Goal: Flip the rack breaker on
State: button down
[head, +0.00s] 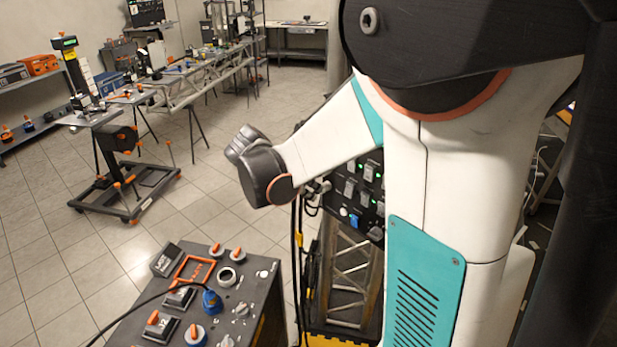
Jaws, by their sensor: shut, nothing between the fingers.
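A black rack panel (344,212) stands behind my arm. It carries several grey switches or sockets, small green lights and a blue round connector (354,221). My arm covers its upper left and right parts. I cannot tell which part of it is the rack breaker or how its lever stands. My white arm bends down in front of it, and its dark wrist hangs in the air to the left of the panel. My gripper's fingers are not visible; they seem hidden behind the wrist. I cannot tell whether they touch the panel.
A dark console (262,290) with orange-topped knobs, a blue plug (211,300) and a black cable stands at front left. Dark cables (297,270) hang beside the metal truss (345,275) under the panel. A wheeled stand (125,190) is further back. Tiled floor between is clear.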

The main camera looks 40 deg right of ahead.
aim_at(349, 190)
jog(key=shift+s+a+f+p, duration=0.25)
jog(key=shift+f+p, duration=0.05)
jog(key=shift+p, duration=0.4)
jog(key=shift+f, duration=0.1)
jog(key=d+r+b+x, duration=0.1)
jog(key=d+r+x, duration=0.1)
jog(key=x, duration=1.1)
jog(key=shift+w+d+b, duration=0.1)
jog(key=shift+w+b, duration=0.05)
jog(key=shift+b, duration=0.2)
